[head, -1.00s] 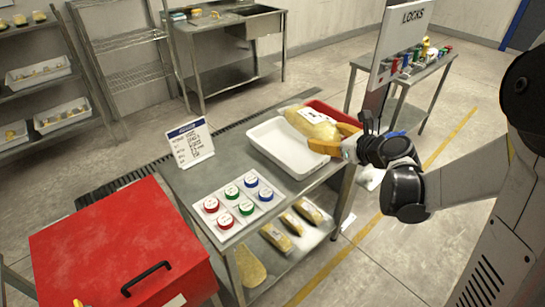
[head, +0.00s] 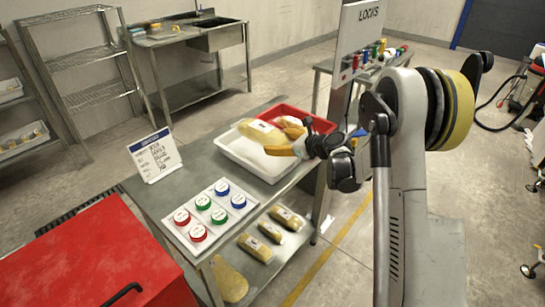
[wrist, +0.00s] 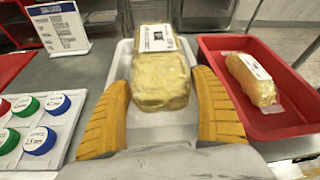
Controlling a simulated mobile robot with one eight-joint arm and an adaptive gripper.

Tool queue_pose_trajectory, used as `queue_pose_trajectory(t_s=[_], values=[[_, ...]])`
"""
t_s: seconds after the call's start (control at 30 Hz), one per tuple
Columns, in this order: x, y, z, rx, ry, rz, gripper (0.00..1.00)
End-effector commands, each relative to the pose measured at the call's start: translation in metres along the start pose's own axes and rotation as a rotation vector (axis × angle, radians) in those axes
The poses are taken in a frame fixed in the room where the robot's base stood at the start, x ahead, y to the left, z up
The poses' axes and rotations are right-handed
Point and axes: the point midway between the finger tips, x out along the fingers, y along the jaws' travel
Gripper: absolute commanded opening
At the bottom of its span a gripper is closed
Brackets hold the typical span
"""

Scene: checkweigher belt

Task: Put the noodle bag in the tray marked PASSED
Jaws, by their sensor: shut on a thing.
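The noodle bag (wrist: 161,78), a yellow pouch with a white label, lies between the two yellow fingers of my gripper (wrist: 160,84) in the wrist view. My gripper is shut on it. In the head view the bag (head: 260,131) is over the far part of the white tray (head: 236,156), with my gripper (head: 284,141) at its near right side. Whether the bag touches the tray floor, I cannot tell. The white tray (wrist: 119,73) shows around it in the wrist view. No PASSED marking is readable on either tray.
A red tray (wrist: 213,101) with another yellow bag (wrist: 252,80) stands right beside the white tray. A panel of coloured buttons (head: 206,238) and a sign (head: 155,156) stand to the left. More bags (head: 255,248) lie on the lower shelf.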

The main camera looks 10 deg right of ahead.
Motion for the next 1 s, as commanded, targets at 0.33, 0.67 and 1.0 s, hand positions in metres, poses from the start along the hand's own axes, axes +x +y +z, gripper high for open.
queue_pose_trajectory(t_s=[0.33, 0.67, 1.0], values=[[0.025, 0.011, -0.015, 0.001, -0.001, -0.002, 0.35], [0.035, 0.015, -0.038, 0.001, -0.001, -0.002, 0.35], [0.037, 0.016, -0.045, 0.001, -0.001, -0.002, 0.35]])
